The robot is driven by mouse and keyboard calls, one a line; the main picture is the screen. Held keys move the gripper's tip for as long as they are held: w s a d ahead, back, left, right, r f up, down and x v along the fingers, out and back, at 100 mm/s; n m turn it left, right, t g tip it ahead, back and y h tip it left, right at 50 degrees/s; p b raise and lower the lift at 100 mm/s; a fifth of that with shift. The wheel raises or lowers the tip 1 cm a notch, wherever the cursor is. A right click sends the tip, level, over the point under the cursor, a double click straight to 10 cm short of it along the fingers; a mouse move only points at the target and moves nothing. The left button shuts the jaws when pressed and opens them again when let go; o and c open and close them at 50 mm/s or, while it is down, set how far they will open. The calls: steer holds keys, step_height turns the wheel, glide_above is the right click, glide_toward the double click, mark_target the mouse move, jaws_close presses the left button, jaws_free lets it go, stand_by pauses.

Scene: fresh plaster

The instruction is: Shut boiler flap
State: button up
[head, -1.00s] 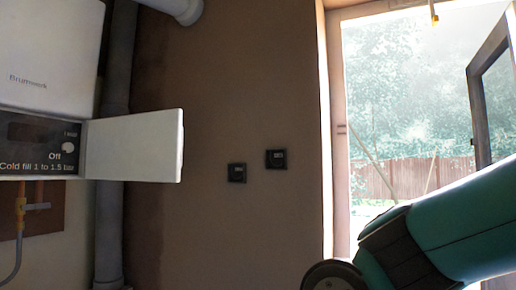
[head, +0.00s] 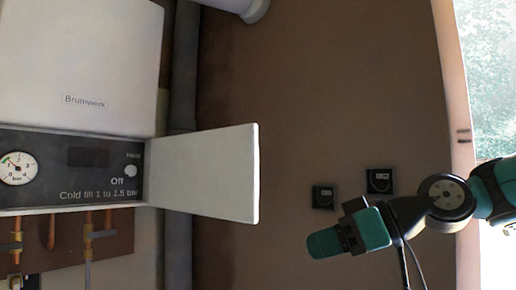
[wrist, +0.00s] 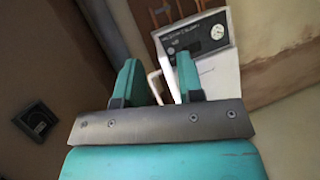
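The boiler flap (head: 205,174) is a white panel standing open, swung out to the right from the right end of the boiler's dark control strip (head: 75,168). The white boiler (head: 80,60) is at the left in the head view. My gripper (head: 338,240) is right of the flap's free edge and slightly lower, apart from it in the picture. In the wrist view my gripper (wrist: 157,75) shows two teal fingers spread with a gap. A pale narrow edge, probably the flap (wrist: 155,84), shows beyond that gap. The control strip (wrist: 195,42) appears upside down behind.
Two small dark wall units (head: 380,181) are on the brown wall behind my gripper. A grey vertical pipe (head: 181,90) runs behind the flap. Copper and yellow pipes (head: 88,240) hang below the boiler. A bright doorway (head: 490,80) is at the right.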

mark_target(257, 168)
steer(key=w+d+r+n+t+y+p, duration=0.1)
steer(key=w+d+r+y, duration=0.15)
steer(key=r, duration=0.35)
steer(key=w+d+r+n+t+y+p, duration=0.1)
steer(key=w+d+r+t, duration=0.15)
steer(key=r, duration=0.35)
steer(key=shift+g, duration=0.45)
steer(key=p+x, duration=0.7)
steer(key=x, duration=1)
steer(key=shift+s+p, duration=0.1)
steer(key=shift+p, duration=0.2)
steer(key=shift+c, duration=0.2)
jaws_close()
